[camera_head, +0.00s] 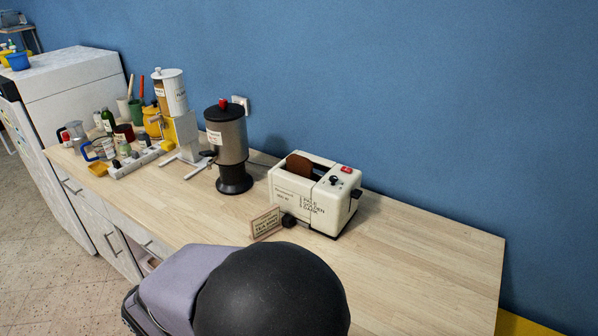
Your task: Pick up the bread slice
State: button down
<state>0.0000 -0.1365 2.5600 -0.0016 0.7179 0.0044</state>
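A brown bread slice (299,165) stands in the slot of a cream toaster (285,190) on the wooden counter. Only its upper part shows above the slot; the rest is hidden inside the toaster. The toaster has a red button, a dark knob on top and printed lettering on its front. My gripper is not in view, so its distance from the slice and its state do not show.
A small sign (266,223) stands in front of the toaster. A dark urn (228,140) and a cereal dispenser (181,125) stand to its left, with several jars and cups beyond. The counter (430,245) is clear on the right. A blue wall (420,80) rises behind.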

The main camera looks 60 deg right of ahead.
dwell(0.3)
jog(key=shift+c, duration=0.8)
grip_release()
